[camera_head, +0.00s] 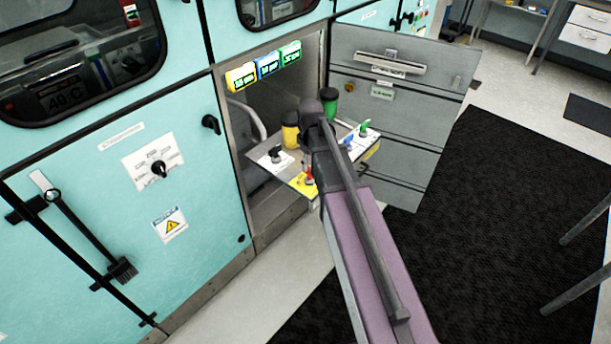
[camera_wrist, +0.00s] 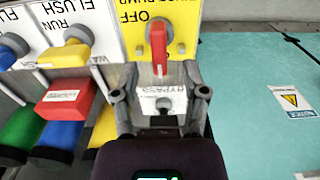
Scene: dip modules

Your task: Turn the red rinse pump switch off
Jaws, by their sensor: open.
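I see no clear contact. In the head view my arm hides the gripper.
A bypass switch panel (camera_wrist: 146,102) lies between my fingers in the wrist view. A black switch (camera_head: 276,154), blue switch (camera_head: 346,143) and green switch (camera_head: 363,130) share the shelf. Yellow (camera_head: 290,133) and green (camera_head: 330,100) containers stand behind. An open grey door (camera_head: 400,120) is at right.

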